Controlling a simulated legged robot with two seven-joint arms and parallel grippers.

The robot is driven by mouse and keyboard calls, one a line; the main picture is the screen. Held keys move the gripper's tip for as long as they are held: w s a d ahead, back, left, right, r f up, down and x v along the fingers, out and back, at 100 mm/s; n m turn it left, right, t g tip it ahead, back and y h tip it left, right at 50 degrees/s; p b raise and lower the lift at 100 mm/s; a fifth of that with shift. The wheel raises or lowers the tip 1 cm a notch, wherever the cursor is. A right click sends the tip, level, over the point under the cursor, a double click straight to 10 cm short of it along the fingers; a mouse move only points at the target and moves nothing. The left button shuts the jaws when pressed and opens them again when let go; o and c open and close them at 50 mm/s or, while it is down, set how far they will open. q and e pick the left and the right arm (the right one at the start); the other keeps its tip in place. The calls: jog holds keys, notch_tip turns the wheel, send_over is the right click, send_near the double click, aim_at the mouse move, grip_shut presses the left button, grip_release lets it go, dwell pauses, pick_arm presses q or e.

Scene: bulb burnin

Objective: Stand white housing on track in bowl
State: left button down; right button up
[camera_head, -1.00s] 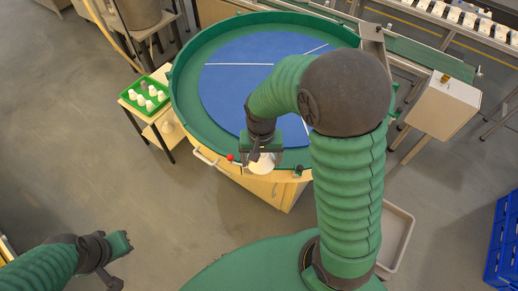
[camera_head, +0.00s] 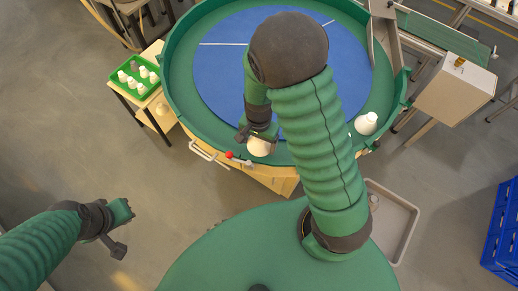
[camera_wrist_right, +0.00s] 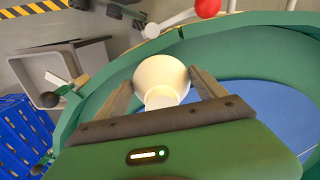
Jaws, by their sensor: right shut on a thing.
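The bowl (camera_head: 180,95) is round, with a green wall, a green track (camera_head: 215,128) and a blue disc inside. My right gripper (camera_head: 260,138) is at the bowl's near edge, shut on a white housing (camera_head: 257,148). In the right wrist view the housing (camera_wrist_right: 160,75) sits between the two fingers, its wide round end away from the palm, over the green track. I cannot tell whether it touches the track. Another white housing (camera_head: 366,123) stands on the track at right. My left gripper (camera_head: 122,228) is far from the bowl over the floor; its jaw gap is unclear.
A green tray (camera_head: 136,77) with several white housings is on a small table left of the bowl. A red knob (camera_head: 229,155) and a handle are on the bowl's near side. A white box (camera_head: 455,88), a grey bin (camera_head: 397,215) and blue crates (camera_head: 503,240) are at right.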

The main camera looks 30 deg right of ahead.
aim_at(259, 152)
jog(key=f, duration=0.2)
jog(key=d+f, duration=0.1)
jog(key=f, duration=0.3)
jog(key=shift+d+f+b, duration=0.3)
jog(key=shift+f+b, duration=0.05)
jog(key=shift+a+f, duration=0.15)
jog(key=shift+a, duration=0.55)
jog(key=o, duration=1)
jog(key=shift+o, duration=1.6)
jog(key=shift+d, duration=0.45)
pick_arm(q)
jog(key=shift+d+f, duration=0.5)
jog(key=shift+d, duration=0.2)
jog(key=shift+a, duration=0.2)
pick_arm(e)
jog(key=shift+a, duration=0.2)
